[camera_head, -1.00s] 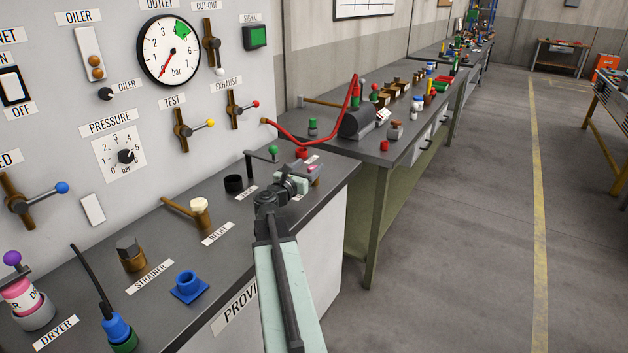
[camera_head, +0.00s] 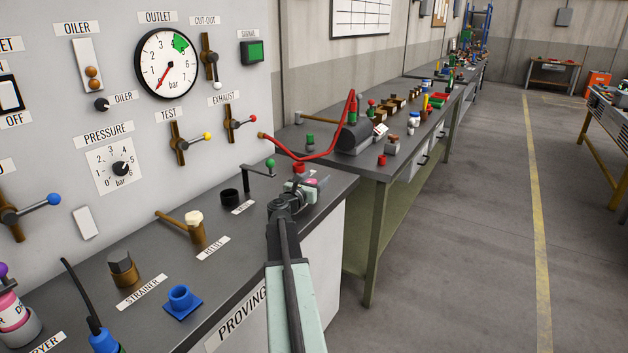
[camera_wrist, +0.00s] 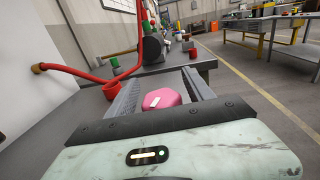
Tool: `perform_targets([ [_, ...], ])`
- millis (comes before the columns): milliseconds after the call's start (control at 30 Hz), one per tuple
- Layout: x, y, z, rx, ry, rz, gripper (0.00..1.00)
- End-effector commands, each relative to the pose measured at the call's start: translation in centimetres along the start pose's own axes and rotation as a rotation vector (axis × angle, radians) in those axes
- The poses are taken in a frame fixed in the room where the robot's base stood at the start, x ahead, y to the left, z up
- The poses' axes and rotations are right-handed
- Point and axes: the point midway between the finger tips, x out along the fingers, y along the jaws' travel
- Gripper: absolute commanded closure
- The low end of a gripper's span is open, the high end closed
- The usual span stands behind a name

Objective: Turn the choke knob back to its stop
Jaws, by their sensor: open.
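A pink many-sided knob (camera_wrist: 162,98) with a white mark on top sits between my gripper's fingers in the wrist view. I take it for the choke knob; no label for it can be read. My gripper (camera_wrist: 163,82) is open, with one finger on each side of the knob. I cannot tell whether either finger touches it. In the head view, my gripper (camera_head: 316,184) is over the right end of the grey bench top, and a bit of the pink knob (camera_head: 312,181) shows past it. My wrist hides most of the knob there.
A red cap (camera_wrist: 111,91) stands just left of my fingers. A crank with a green ball (camera_head: 270,163), a black cup (camera_head: 230,197) and the relief valve (camera_head: 196,228) stand to the left. A red hose (camera_head: 310,158) arches behind. The floor at right is clear.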

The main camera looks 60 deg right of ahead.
Motion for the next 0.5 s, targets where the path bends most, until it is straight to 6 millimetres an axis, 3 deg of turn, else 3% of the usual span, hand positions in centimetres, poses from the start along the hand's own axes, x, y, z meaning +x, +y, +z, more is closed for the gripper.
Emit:
perform_targets([
  [133,-0.09,-0.01,0.0,0.0,0.0,0.0,0.39],
  [300,-0.11,0.01,0.0,0.0,0.0,0.0,0.87],
  [367,-0.12,0.01,0.0,0.0,0.0,0.0,1.0],
  [500,-0.34,0.24,-0.01,0.0,0.0,0.005,1.0],
])
